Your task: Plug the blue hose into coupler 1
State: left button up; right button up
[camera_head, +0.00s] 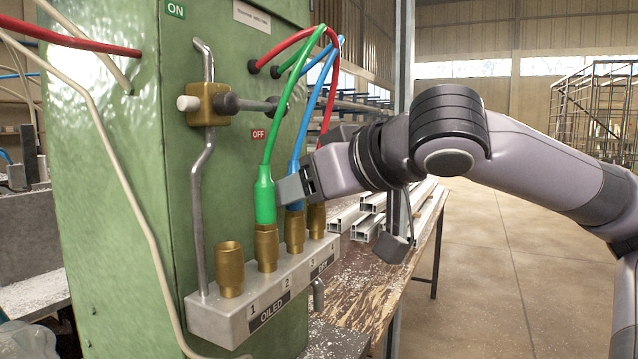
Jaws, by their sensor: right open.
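The blue hose (328,84) curves down from the green cabinet to a blue plug (295,168), which stands upright at the third brass coupler (295,232). My right gripper (292,189) is open at the blue plug, one finger covering part of it; I cannot tell whether it touches. Coupler 1 (229,272) is the leftmost brass coupler on the grey block (222,316), and its top is empty. The green hose (270,140) ends in a green plug (265,196) seated in coupler 2 (266,248). My left gripper is not in view.
A red hose (333,85) runs down behind my right gripper, near the rightmost coupler (316,219). White profiles (372,205) lie on a wooden bench at right.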

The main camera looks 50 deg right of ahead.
jog(key=shift+w+f, duration=0.1)
jog(key=shift+w, duration=0.2)
grip_shut()
jog(key=c, duration=0.8)
grip_release()
grip_shut()
jog(key=shift+r+p, duration=0.6)
dwell(0.4)
